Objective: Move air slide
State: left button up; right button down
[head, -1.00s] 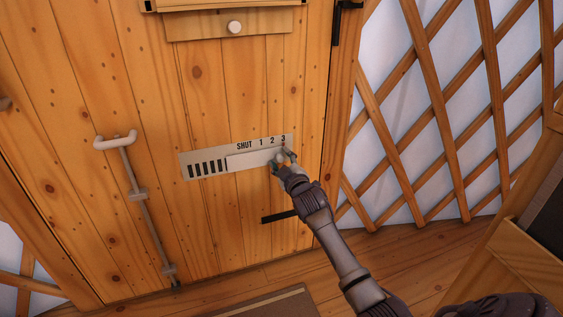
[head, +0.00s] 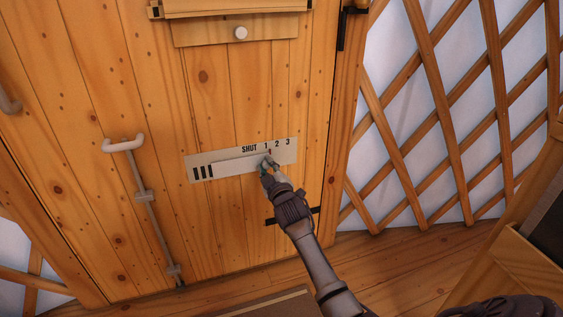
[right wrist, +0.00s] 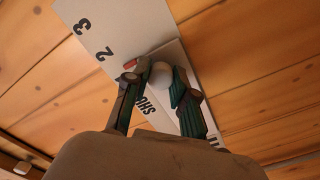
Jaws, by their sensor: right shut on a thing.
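The air slide (head: 235,163) is a pale flat strip on a light plate (head: 291,157) fixed to the wooden door. The plate reads SHUT, 1, 2, 3 along its top. A red mark on the slide shows just under the 1. Three dark slots (head: 203,172) are uncovered at the plate's left end. My right gripper (head: 267,164) is shut on the slide's round white knob (right wrist: 162,73), with one finger on each side of it in the right wrist view. The fingers hide much of the knob in the head view. My left gripper is not in view.
A long bolt with a white handle (head: 125,144) runs down the door left of the plate. A black hinge strap (head: 312,211) is below right. A wooden flap with a white knob (head: 240,33) is above. Lattice wall (head: 430,100) stands right of the door.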

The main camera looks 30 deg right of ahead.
jog(key=shift+w+a, duration=0.15)
jog(key=shift+a, duration=0.45)
jog(key=c, duration=0.9)
grip_release()
jog(key=shift+c, duration=0.2)
jog(key=v, duration=1.2)
jog(key=shift+a+r, duration=0.1)
